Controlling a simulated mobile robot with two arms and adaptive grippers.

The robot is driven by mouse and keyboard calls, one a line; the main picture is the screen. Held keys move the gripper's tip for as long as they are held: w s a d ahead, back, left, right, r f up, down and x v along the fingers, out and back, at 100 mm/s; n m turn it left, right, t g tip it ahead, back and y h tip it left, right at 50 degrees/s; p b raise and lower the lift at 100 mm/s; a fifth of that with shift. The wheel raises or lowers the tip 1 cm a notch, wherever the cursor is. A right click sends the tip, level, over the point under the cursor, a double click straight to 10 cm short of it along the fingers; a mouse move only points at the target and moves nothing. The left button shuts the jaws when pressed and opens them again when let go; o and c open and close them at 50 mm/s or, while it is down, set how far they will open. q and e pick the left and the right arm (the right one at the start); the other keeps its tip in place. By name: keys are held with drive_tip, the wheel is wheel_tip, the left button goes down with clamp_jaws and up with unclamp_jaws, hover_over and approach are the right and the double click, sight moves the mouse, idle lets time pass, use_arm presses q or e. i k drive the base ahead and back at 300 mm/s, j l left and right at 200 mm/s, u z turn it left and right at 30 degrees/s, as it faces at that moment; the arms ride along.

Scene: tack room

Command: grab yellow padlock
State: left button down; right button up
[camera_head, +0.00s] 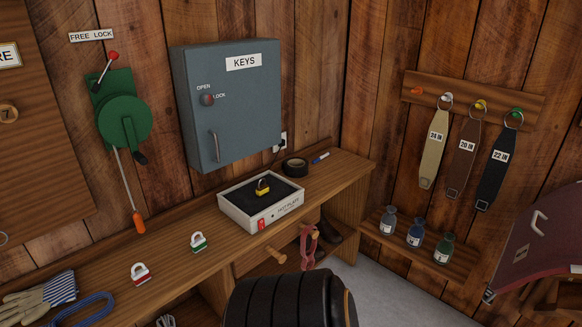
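The yellow padlock (262,190) sits on the dark top of a white, box-like unit (240,217) with a red switch on its front. The unit stands on the wooden bench (335,174) below the key cabinet. The padlock's dark shackle points up. Two other padlocks stand on the bench further left: a green and white one (199,245) and a red and white one (141,276). Neither of my grippers is in view.
A grey key cabinet (230,100) hangs above the bench. Black tape (295,167) and a blue marker (321,158) lie behind the unit. Gloves (38,299) and blue cord (85,310) lie at left.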

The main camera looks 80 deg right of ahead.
sight(263, 190)
drive_tip(key=z, duration=2.55)
